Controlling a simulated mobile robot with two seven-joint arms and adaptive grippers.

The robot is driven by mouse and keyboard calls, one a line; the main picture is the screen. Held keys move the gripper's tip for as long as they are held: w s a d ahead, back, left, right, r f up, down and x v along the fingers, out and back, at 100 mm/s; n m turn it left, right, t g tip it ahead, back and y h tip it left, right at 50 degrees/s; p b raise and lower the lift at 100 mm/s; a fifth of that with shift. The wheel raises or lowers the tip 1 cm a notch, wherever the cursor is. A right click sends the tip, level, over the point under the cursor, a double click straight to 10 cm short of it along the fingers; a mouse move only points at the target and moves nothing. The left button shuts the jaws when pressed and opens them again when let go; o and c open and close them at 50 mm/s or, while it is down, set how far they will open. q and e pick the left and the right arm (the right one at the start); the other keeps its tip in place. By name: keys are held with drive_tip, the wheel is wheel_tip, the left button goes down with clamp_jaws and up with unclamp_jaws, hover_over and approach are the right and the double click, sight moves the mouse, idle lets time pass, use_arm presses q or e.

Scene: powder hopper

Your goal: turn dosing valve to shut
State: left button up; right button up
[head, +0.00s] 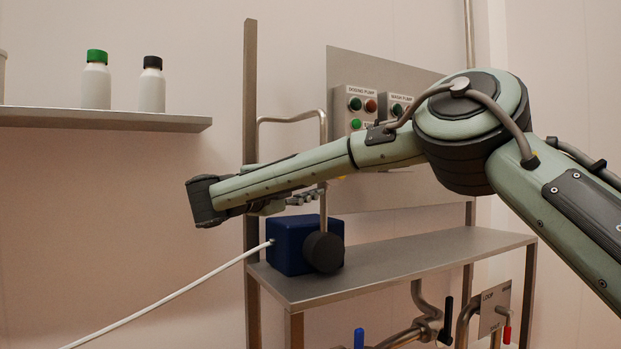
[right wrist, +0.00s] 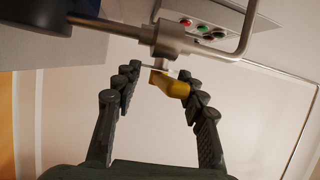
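A valve with a yellow handle (right wrist: 170,84) sits on a steel pipe (right wrist: 175,40) in the right wrist view. The handle lies between the fingertips of my right gripper (right wrist: 158,79), close to the right-hand finger and clear of the left-hand one. The gripper is open; I cannot tell whether a finger touches the handle. In the head view my right arm reaches in from the right, and the fingers of its gripper (head: 303,198) show partly below the forearm. The arm hides most of the valve there. My left gripper is not in view.
A blue pump box (head: 290,245) with a dark round motor (head: 324,252) stands on the steel shelf (head: 400,262) below the arm. A panel with control buttons (head: 356,104) is behind. White bottles (head: 96,86) stand on a wall shelf (head: 100,119) at left.

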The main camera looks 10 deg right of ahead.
drive_tip(key=shift+a+f, duration=0.15)
drive_tip(key=shift+a, duration=0.05)
drive_tip(key=r+b+v, duration=0.1)
drive_tip(key=b+v, duration=0.1)
drive_tip(key=v, duration=0.6)
drive_tip(key=shift+s+a, duration=0.25)
idle(0.4)
drive_tip(key=shift+b, duration=0.35)
